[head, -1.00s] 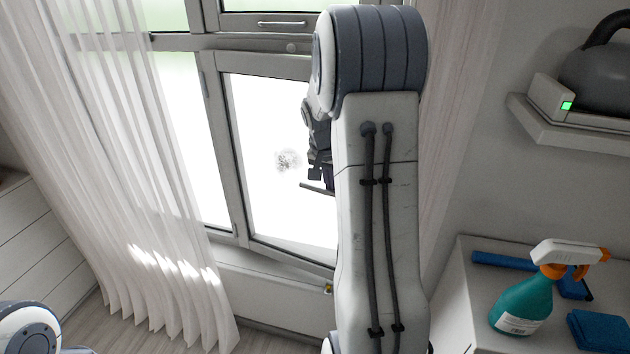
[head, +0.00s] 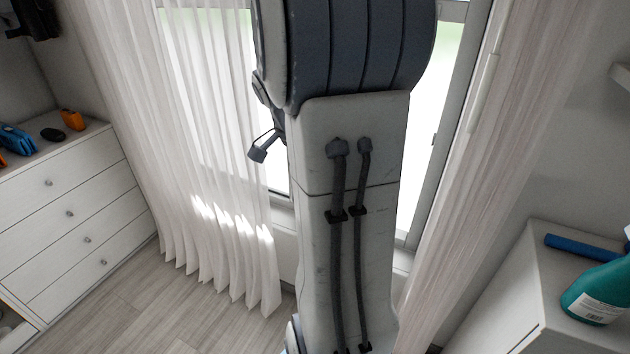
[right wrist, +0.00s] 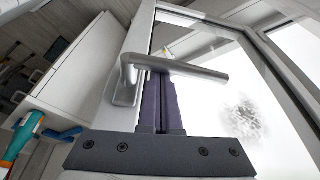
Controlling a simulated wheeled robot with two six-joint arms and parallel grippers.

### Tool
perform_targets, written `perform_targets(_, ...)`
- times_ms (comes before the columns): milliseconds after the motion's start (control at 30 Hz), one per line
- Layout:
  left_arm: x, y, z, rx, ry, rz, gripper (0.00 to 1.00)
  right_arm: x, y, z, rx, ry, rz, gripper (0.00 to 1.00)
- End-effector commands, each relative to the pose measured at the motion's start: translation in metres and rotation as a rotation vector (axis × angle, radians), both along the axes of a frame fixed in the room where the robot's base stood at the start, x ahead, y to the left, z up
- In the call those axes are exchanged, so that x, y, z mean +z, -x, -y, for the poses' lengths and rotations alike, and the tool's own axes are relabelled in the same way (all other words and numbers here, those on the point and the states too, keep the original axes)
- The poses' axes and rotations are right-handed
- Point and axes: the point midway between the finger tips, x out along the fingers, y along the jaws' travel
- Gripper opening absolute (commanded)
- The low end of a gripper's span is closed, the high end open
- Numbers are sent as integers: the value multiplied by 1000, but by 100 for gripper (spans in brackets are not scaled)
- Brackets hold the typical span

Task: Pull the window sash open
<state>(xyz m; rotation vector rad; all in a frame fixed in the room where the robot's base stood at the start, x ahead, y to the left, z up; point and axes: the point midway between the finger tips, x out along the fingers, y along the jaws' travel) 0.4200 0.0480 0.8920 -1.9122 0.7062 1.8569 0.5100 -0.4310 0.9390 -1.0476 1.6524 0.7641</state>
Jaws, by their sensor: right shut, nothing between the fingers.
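The window sash shows in the right wrist view as a grey frame (right wrist: 139,38) around a bright pane, with a grey lever handle (right wrist: 200,72) on it. My right gripper (right wrist: 161,76) is shut and empty. Its dark fingers reach up to the lever and their tips pass behind it; I cannot tell whether they touch. In the head view my right arm covers the middle of the window, hiding the handle and most of the sash, so how far it stands open cannot be judged there. My left gripper is not in view.
A sheer curtain (head: 215,180) hangs left of the window and another (head: 470,170) right. A white drawer chest (head: 75,215) stands at the left. A white cabinet (head: 500,300) with a teal spray bottle (head: 597,295) is at the right. Wooden floor (head: 150,310) is bare at lower left.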

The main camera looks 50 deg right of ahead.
Motion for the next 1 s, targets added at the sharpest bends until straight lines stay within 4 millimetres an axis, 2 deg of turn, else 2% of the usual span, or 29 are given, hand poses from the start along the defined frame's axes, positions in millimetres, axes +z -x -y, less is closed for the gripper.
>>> perform_targets(667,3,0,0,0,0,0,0,4,0,0,-8,0,0,0)
perform_targets(867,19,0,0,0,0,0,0,23,-1,-3,-12,0,1,0)
perform_targets(1000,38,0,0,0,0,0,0,47,-2,-6,-17,1,2,0)
